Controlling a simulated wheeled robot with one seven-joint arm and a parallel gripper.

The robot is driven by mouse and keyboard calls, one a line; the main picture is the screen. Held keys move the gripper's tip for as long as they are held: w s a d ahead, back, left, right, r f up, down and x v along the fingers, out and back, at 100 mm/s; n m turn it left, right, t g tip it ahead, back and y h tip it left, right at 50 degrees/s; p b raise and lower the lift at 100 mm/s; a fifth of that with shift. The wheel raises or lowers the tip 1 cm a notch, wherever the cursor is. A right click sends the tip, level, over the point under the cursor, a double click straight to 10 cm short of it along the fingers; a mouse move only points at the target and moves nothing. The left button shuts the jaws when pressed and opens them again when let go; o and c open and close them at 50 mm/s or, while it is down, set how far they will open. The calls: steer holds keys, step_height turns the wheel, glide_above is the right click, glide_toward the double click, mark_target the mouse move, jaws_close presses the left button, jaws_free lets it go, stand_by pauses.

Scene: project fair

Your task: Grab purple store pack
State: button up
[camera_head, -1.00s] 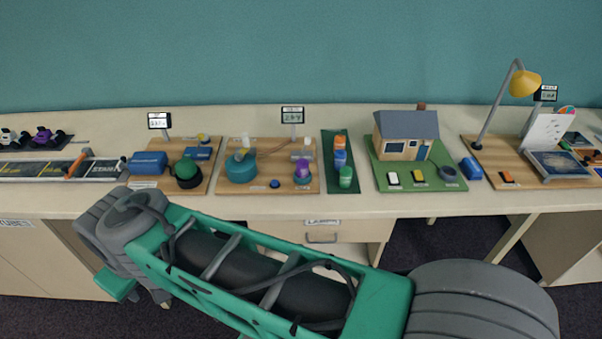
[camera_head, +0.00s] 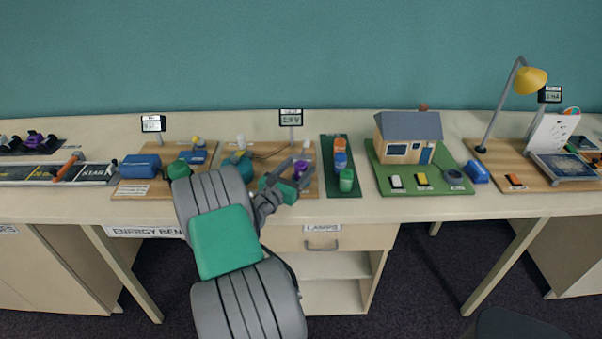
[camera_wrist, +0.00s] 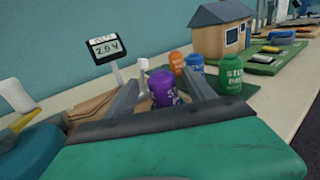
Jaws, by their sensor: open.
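The purple store pack (camera_wrist: 163,88) is a small round canister with pale lettering. In the wrist view it stands upright between the two fingers of my open gripper (camera_wrist: 160,92), a little beyond or level with the tips; contact cannot be told. In the head view the purple pack (camera_head: 300,167) is partly hidden behind my gripper (camera_head: 293,179), at the right end of a wooden board (camera_head: 311,187).
Orange (camera_head: 340,144), blue (camera_head: 340,162) and green (camera_head: 346,180) packs stand on a dark green mat (camera_head: 338,191) just right. A meter (camera_head: 291,116) stands behind. A teal device (camera_wrist: 22,148) is close on the left. A model house (camera_head: 408,137) is further right.

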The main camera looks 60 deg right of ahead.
steer(key=d, duration=0.4)
steer(key=shift+s+d+f+p, duration=0.15)
steer(key=shift+s+d+p, duration=0.15)
steer(key=shift+p, duration=0.05)
jaws_close()
